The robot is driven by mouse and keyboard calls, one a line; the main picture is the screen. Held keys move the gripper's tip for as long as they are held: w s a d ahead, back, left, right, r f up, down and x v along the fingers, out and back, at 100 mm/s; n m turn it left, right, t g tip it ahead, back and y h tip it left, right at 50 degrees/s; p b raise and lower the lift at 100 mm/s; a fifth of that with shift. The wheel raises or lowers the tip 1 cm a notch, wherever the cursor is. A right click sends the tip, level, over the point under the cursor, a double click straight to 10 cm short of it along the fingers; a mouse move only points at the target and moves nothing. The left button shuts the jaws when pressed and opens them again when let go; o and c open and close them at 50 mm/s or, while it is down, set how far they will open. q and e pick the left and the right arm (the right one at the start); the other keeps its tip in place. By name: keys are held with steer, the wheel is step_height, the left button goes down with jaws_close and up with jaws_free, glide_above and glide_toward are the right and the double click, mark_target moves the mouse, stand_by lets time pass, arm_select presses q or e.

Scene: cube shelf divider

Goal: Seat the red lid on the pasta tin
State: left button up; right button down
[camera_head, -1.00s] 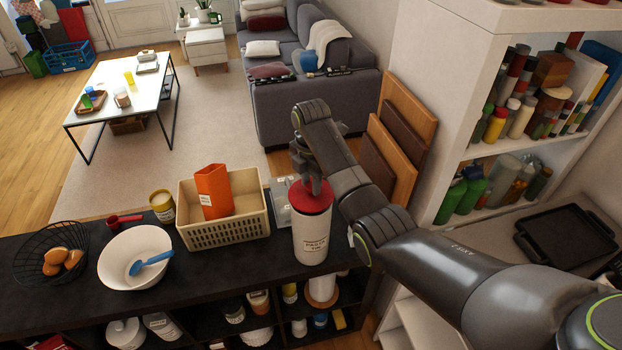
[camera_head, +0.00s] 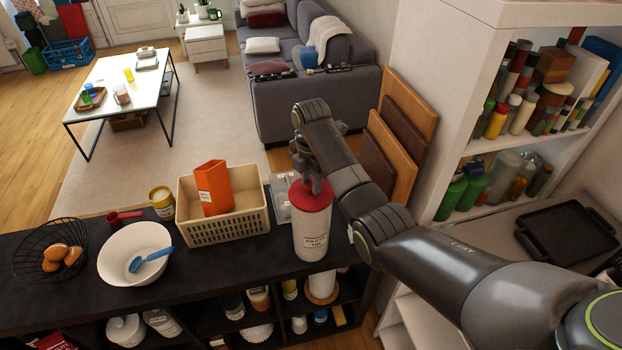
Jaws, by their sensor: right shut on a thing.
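The pasta tin (camera_head: 311,237) is a white cylinder with a printed label, standing upright on the black shelf top. The red lid (camera_head: 310,201) is at the tin's mouth; I cannot tell whether it is fully seated or a little above the rim. My right gripper (camera_head: 312,186) points down from above and is shut on the lid, its fingers at the lid's top. The fingers and arm hide part of the lid's far side. My left gripper is not in view.
A cream basket (camera_head: 224,233) with an orange box (camera_head: 214,189) stands left of the tin. Further left are a yellow tin (camera_head: 162,205), a white bowl (camera_head: 118,250) with a blue spoon, and a wire egg basket (camera_head: 45,262).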

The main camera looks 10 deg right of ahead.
steer(key=shift+f, duration=0.5)
steer(key=c, duration=1.4)
jaws_free()
steer(key=o, duration=0.5)
steer(key=shift+o, duration=0.2)
step_height(320, 180, up, 3)
steer(key=shift+f+p, duration=0.1)
steer(key=shift+p, duration=1)
steer(key=shift+r, duration=2.6)
